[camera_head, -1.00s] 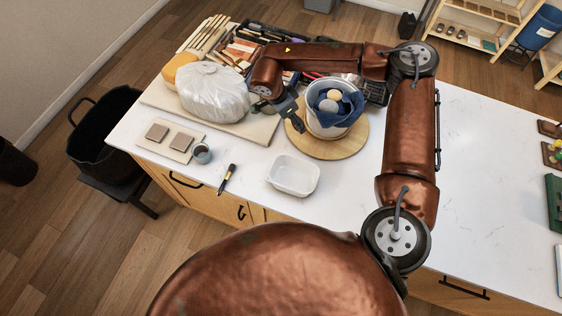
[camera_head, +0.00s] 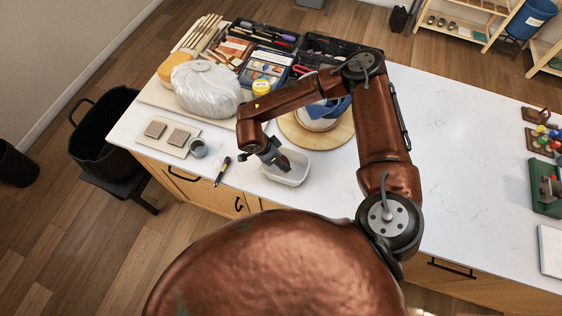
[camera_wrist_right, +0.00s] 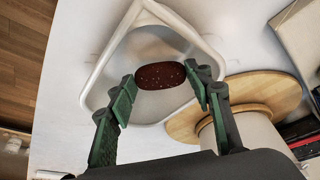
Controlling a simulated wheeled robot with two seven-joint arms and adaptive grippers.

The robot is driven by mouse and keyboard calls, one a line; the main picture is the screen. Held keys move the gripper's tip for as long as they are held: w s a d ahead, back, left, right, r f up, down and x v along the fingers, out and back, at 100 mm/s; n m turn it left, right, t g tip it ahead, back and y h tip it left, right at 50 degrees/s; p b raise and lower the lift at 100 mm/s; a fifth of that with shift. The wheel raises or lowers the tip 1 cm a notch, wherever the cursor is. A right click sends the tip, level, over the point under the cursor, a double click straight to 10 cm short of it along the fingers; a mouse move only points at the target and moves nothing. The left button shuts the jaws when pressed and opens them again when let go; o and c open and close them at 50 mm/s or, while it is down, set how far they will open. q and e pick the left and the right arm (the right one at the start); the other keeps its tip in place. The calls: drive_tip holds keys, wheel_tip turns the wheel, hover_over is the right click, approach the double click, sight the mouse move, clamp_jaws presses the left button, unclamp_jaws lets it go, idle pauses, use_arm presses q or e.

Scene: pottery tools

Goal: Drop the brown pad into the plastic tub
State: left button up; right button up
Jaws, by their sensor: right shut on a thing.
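The white plastic tub (camera_head: 299,176) stands on the countertop near its front edge. My right gripper (camera_head: 279,163) is over the tub, pointing down into its opening. In the right wrist view, the right gripper (camera_wrist_right: 162,80) is shut on the brown pad (camera_wrist_right: 160,76), a dark reddish-brown speckled oval. The pad is between the fingertips, with the tub's pale rim (camera_wrist_right: 108,60) around it in the picture. The pad cannot be made out in the head view. My left gripper is not in view.
A round wooden board (camera_head: 339,134) with a white bucket and blue cloth is just behind the tub. A small grey cup (camera_head: 198,148), a black-handled tool (camera_head: 222,172) and a tile board are to the left. The counter's right side is largely clear.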

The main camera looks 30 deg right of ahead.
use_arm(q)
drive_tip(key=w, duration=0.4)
use_arm(e)
drive_tip(key=shift+s+f, duration=0.6)
drive_tip(key=shift+f, duration=0.25)
drive_tip(key=shift+s+d+r, duration=0.1)
drive_tip(key=shift+s+r, duration=0.15)
drive_tip(key=shift+s, duration=0.6)
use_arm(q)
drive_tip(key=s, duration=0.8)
use_arm(e)
drive_tip(key=shift+w+f, duration=0.6)
drive_tip(key=shift+w, duration=0.15)
drive_tip(key=shift+s+f+b, duration=0.15)
drive_tip(key=shift+s+b, duration=0.2)
drive_tip(key=shift+b, duration=0.15)
drive_tip(key=o, duration=0.4)
drive_tip(key=shift+w, duration=0.2)
drive_tip(key=shift+s, duration=0.1)
drive_tip(key=shift+r+p, duration=0.8)
drive_tip(key=shift+r, duration=0.1)
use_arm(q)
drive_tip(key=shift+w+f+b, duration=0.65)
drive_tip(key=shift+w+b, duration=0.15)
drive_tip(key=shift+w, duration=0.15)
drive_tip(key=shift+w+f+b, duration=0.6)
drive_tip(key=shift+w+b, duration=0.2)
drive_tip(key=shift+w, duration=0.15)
use_arm(e)
drive_tip(key=shift+v, duration=5.75)
